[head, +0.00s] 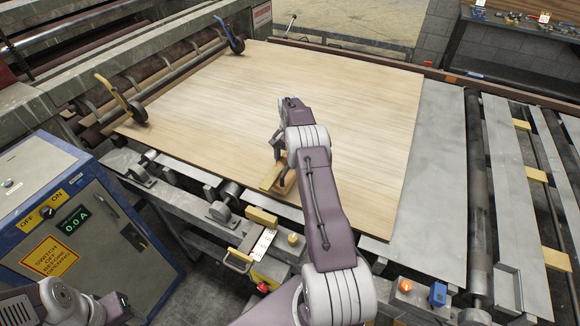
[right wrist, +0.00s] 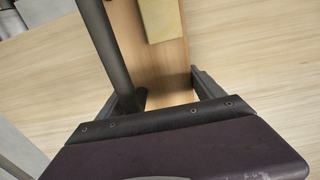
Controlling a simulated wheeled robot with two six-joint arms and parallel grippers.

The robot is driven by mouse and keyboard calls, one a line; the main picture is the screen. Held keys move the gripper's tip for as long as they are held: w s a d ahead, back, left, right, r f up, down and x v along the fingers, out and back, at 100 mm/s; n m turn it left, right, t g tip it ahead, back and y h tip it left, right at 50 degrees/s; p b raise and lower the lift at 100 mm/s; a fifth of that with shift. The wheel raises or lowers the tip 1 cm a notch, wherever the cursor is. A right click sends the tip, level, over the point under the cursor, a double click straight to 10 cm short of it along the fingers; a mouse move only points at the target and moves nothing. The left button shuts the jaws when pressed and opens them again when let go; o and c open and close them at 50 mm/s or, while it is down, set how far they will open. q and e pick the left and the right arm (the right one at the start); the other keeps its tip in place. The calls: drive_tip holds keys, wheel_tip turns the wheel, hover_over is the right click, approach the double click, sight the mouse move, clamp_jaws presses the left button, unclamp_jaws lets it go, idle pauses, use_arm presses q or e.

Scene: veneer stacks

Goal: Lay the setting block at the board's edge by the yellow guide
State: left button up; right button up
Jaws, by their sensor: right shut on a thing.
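The setting block (right wrist: 160,60) is a wood-brown piece with a pale yellow strip on top. My right gripper (right wrist: 168,90) is shut on it, a finger on each side. In the head view the block (head: 287,184) shows below my right gripper (head: 282,165), over the near part of the pale wooden board (head: 330,110). I cannot tell whether it touches the board. The yellow guide (head: 121,98) stands at the board's left corner, well left of the block. My left gripper (head: 118,306) is at the bottom left, partly cut off; its jaws are unclear.
A blue guide (head: 229,36) stands at the board's far left corner, by the rollers. A blue-grey control cabinet (head: 85,235) stands at the left. Yellow blocks (head: 261,216) and a labelled strip (head: 263,245) lie near the front rail. The board between block and yellow guide is clear.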

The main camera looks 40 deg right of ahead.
drive_tip(key=shift+w+f, duration=0.1)
drive_tip(key=shift+f, duration=1)
drive_tip(key=shift+f, duration=0.1)
drive_tip(key=o, duration=2.1)
wheel_tip(320, 180, up, 12)
drive_tip(key=shift+a+r, duration=0.1)
drive_tip(key=shift+r, duration=0.1)
